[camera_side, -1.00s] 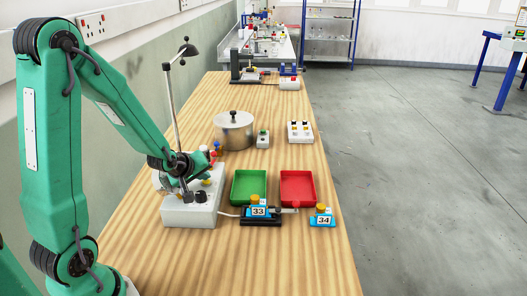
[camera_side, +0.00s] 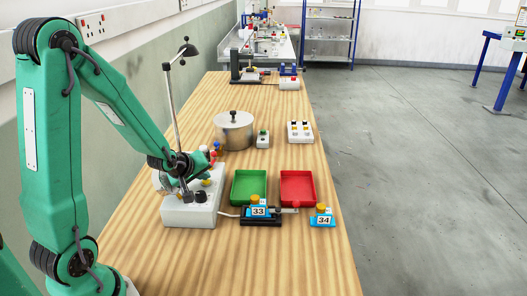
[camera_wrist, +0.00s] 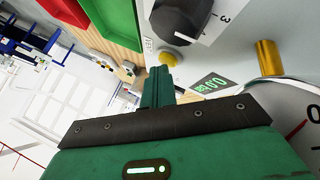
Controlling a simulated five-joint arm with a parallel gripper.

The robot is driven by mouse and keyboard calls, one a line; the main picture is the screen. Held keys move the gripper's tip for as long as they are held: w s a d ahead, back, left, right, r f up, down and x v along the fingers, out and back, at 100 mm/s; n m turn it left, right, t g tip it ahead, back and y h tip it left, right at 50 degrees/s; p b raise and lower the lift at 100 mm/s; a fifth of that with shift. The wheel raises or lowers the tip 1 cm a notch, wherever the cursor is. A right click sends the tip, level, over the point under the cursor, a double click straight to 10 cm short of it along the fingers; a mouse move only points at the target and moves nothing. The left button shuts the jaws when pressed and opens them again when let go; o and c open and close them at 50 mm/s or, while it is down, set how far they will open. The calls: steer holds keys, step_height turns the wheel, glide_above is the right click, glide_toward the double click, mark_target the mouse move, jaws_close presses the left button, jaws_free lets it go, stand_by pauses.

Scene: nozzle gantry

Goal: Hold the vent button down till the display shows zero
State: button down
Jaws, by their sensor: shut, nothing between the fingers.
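The white control box (camera_side: 180,212) stands on the wooden bench, below my wrist in the side view. My gripper (camera_wrist: 160,70) is shut and empty, with its fingertips pointing at a yellow round button (camera_wrist: 169,60). The tips are right at the button's edge; I cannot tell if they press it. The button also shows in the side view (camera_side: 207,181). A small dark display (camera_wrist: 210,84) with green digits lies just right of the fingers. It is tilted and seems to show zeros, but I cannot read it surely.
A black knob (camera_wrist: 183,18) sits beyond the button, and a brass post (camera_wrist: 267,57) stands to the right. A green tray (camera_side: 249,188) and a red tray (camera_side: 298,188) lie right of the box. A metal pot (camera_side: 234,132) stands behind.

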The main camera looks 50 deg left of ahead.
mark_target(204, 183)
steer(key=shift+r, duration=0.9)
steer(key=shift+r, duration=2.5)
